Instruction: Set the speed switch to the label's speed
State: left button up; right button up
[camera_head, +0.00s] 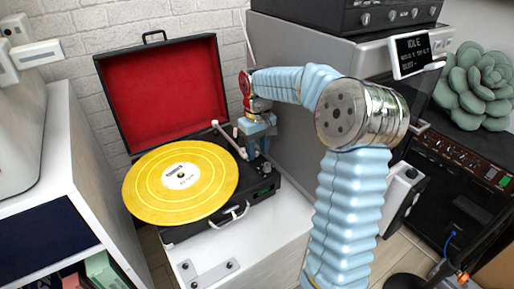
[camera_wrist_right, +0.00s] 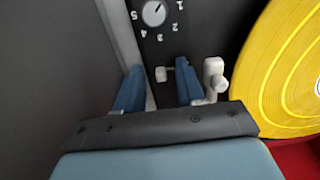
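The record player (camera_head: 255,192) stands open, with a yellow record (camera_head: 150,193) on it. The record's white label (camera_head: 181,176) has dark print too small to read. My right gripper (camera_head: 258,143) is over the deck's back right part, beside the white tonearm (camera_head: 229,138). In the right wrist view its two blue fingers (camera_wrist_right: 159,85) are apart. A small pale piece (camera_wrist_right: 160,74), possibly the speed switch, shows between them; I cannot tell if they touch it. A knob (camera_wrist_right: 153,13) ringed by numbers 1 to 5 lies beyond. My left gripper is out of view.
The raised red-lined lid (camera_head: 160,90) stands behind the record. A tall grey cabinet (camera_head: 300,125) rises close to the right of the deck. A white tonearm part (camera_wrist_right: 214,75) is just right of my fingers. A small display (camera_head: 411,53) reads IDLE.

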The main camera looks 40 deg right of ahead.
aim_at(257, 152)
jog(key=shift+r, duration=0.1)
notch_tip(257, 152, up, 14)
jog(key=p, duration=0.2)
jog(key=shift+f+p, duration=0.2)
jog(key=shift+p, duration=0.1)
dwell(0.4)
